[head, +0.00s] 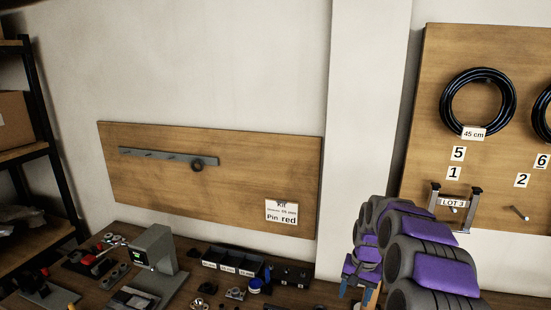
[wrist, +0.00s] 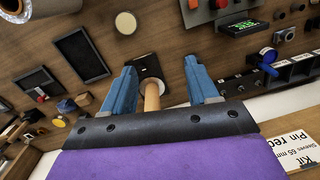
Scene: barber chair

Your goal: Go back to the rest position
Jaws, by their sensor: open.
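My gripper (wrist: 163,88) shows in the wrist view with its two blue fingers apart. A wooden peg or handle (wrist: 152,94) shows between the fingers, with a pale round piece at its far end. Clear space shows on both sides of it, and I cannot tell how far beyond the fingers it lies. In the head view my purple and grey arm comes in from the lower right and bends down. My gripper (head: 358,291) is low there, over the right part of the workbench, its fingertips partly cut off by the bottom edge.
A wooden board with a hook rail (head: 170,157) hangs behind. A pegboard with black coils (head: 478,97) is at right, shelves (head: 40,150) at left.

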